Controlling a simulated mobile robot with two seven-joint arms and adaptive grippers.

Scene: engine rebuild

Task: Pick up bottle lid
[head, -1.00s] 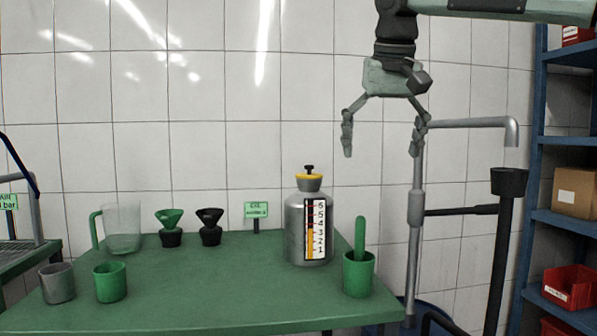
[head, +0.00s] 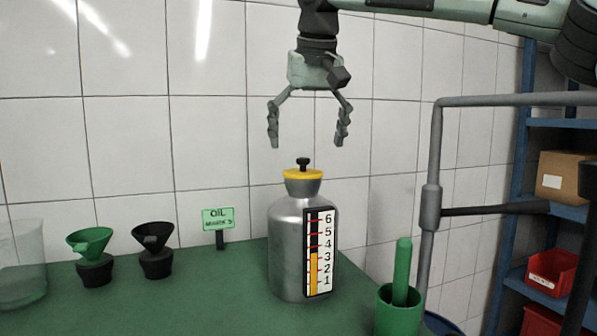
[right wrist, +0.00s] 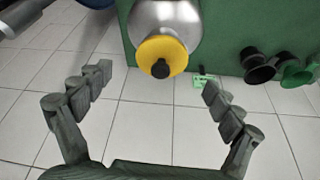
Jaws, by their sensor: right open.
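The bottle lid (head: 303,174) is yellow with a black knob on top. It sits on the neck of a grey metal bottle (head: 288,240) with a numbered scale, upright on the green table. My right gripper (head: 308,138) is open and empty, pointing down just above the lid in the head view. In the right wrist view the lid (right wrist: 162,58) lies ahead of and between the two spread fingertips (right wrist: 155,80), and nothing touches it. My left gripper is not in view.
A green cup with a green handle-like rod (head: 402,275) stands right of the bottle. Green (head: 91,255) and black (head: 153,250) funnels and an oil sign (head: 218,220) stand to its left. A grey pipe stand (head: 431,205) and blue shelf (head: 575,220) are at right.

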